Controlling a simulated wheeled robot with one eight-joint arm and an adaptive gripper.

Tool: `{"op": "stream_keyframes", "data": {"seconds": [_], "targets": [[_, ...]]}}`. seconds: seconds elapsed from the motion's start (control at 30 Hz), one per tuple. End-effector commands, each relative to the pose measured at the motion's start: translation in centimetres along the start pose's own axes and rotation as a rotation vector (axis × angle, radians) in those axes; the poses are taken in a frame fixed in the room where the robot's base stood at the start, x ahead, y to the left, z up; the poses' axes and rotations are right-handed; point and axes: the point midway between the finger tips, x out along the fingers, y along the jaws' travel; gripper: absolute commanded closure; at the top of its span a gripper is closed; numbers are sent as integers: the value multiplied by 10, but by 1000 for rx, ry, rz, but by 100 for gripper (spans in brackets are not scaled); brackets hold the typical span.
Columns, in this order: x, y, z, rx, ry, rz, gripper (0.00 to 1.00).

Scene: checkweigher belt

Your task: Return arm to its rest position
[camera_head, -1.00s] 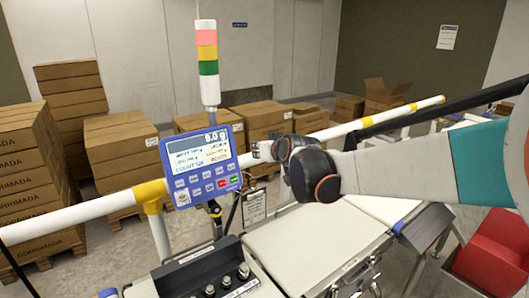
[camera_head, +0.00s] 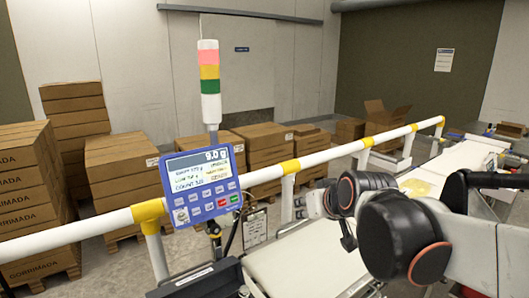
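My arm reaches in from the right edge, with its dark round joints (camera_head: 405,238) over the belt. Beyond them a light grey part (camera_head: 316,204) shows near the rail, and a small black part (camera_head: 347,236) hangs below. My gripper is mostly hidden behind the joints, so its fingers cannot be made out. I see nothing held. The blue checkweigher panel (camera_head: 202,186) with its lit display stands to the left of the arm, apart from it.
A white rail with yellow bands (camera_head: 262,176) runs across behind the arm. The pale belt (camera_head: 300,262) lies under the arm and looks bare. A signal tower (camera_head: 209,85) rises above the panel. Stacked cartons (camera_head: 118,155) stand behind the rail. A black box (camera_head: 200,281) is at the front.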

Motion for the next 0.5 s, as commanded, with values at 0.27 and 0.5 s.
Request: {"op": "stream_keyframes", "data": {"seconds": [0.27,0.5], "targets": [[-63,28,112,52,-140,78,71],[-100,44,201,99,-246,144,71]]}}
